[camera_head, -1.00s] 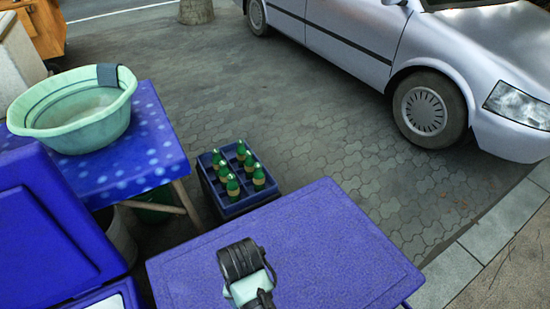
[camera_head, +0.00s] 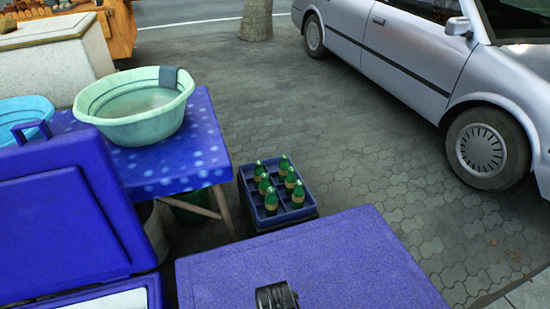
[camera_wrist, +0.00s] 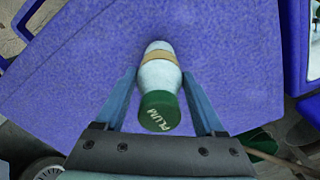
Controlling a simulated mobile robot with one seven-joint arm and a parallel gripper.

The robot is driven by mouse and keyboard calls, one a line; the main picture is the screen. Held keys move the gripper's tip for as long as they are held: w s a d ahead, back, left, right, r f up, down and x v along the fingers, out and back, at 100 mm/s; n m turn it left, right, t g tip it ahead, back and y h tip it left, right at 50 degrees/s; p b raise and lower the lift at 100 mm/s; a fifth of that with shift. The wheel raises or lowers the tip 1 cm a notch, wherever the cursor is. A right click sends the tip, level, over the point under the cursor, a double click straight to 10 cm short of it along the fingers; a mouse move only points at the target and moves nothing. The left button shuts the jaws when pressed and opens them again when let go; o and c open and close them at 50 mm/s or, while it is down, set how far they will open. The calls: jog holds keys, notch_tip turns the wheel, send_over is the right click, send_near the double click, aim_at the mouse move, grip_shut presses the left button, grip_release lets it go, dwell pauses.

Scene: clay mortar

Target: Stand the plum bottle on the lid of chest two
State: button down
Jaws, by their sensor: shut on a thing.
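The plum bottle (camera_wrist: 159,72) has a pale body, a tan band and a green cap marked PLUM. In the wrist view it sits between the two fingers of my gripper (camera_wrist: 160,88), which is shut on it. Behind it is a flat blue-violet lid (camera_wrist: 80,75). I cannot tell whether the bottle's base touches this lid. In the head view a closed blue-violet lid (camera_head: 310,255) fills the bottom middle; no chest number is readable. Only a dark part of my arm shows there at the bottom edge, and the bottle is not visible in that view.
A blue chest with its lid raised (camera_head: 60,215) stands left. Behind it, a blue spotted table (camera_head: 185,170) holds a green basin (camera_head: 135,125). A crate (camera_head: 278,222) of several green bottles is on the paving beyond the closed lid. A silver car (camera_head: 420,65) is parked at right.

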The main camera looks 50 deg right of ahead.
jog(key=shift+f, duration=0.15)
grip_release()
notch_tip(320, 180, up, 12)
jog(key=p, duration=0.3)
jog(key=shift+r, duration=0.2)
